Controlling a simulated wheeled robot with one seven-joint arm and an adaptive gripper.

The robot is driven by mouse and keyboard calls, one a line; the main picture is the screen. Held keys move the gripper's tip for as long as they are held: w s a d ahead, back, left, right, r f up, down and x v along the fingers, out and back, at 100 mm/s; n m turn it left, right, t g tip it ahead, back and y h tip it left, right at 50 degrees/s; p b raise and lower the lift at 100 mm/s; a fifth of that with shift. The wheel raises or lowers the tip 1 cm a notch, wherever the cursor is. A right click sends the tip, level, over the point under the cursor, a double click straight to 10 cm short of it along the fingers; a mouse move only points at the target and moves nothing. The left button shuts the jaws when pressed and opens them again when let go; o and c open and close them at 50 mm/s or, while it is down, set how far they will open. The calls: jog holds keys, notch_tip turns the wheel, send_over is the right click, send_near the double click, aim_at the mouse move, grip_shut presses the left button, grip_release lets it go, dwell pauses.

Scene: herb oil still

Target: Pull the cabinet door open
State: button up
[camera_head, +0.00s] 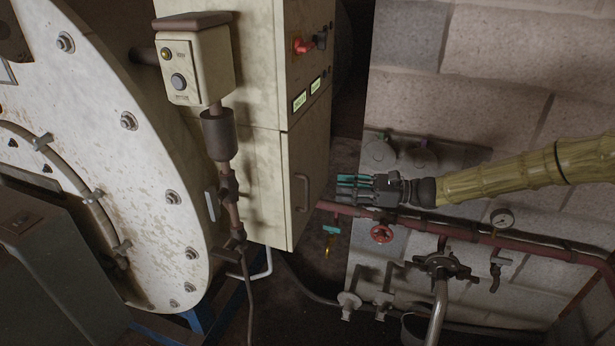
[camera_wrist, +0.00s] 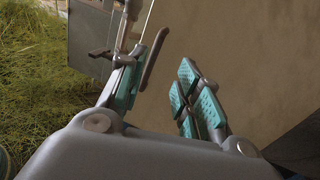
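The beige cabinet (camera_head: 262,180) stands in the middle of the head view. Its lower door (camera_head: 312,155) is on the narrow right-hand face and looks shut. A dark bow-shaped handle (camera_head: 307,190) is upright on that door. My gripper (camera_head: 341,187) is to the right of the handle, pointing left at it, with a small gap between them. In the wrist view my gripper (camera_wrist: 163,68) is open and empty, its teal-padded fingers apart. The handle (camera_wrist: 154,58) shows beyond the fingertips, nearer the left finger, in front of the pale door (camera_wrist: 250,50). I cannot tell its exact depth.
A control box (camera_head: 196,67) on a pipe stands left of the door. Green herb (camera_wrist: 45,80) shows in the wrist view.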

jog(key=f+m, duration=0.1)
jog(key=f, duration=0.1)
jog(key=p, duration=0.5)
send_over(308, 209)
jog(key=shift+w+a+r, duration=0.1)
jog(key=shift+w, duration=0.25)
grip_shut()
